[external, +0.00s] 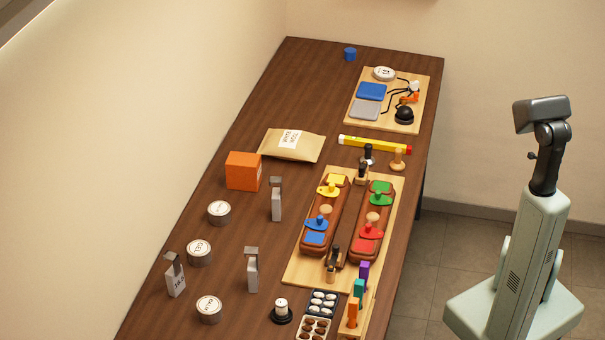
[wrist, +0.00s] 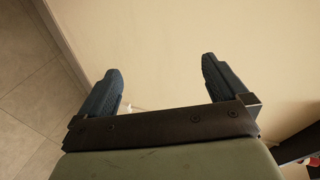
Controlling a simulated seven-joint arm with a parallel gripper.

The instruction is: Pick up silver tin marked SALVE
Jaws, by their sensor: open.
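Three round silver tins with pale lids stand on the left part of the wooden table in the external view: an upper tin (external: 219,212), a middle tin (external: 199,252) and a lower tin (external: 209,309). Another round tin (external: 384,73) lies on the board at the far end. Their lid print is too small to read surely, so I cannot tell which is marked SALVE. My gripper (wrist: 161,64) is open and empty in the wrist view, its two dark blue fingers wide apart before a plain wall. No tin shows in that view.
An orange box (external: 243,171) and a paper pouch (external: 292,145) stand beyond the tins. Small grey upright items (external: 277,199) stand near them. A board (external: 300,275) with two brown saddle-like pieces lies to the right. The table (external: 280,95) has bare room toward the far left.

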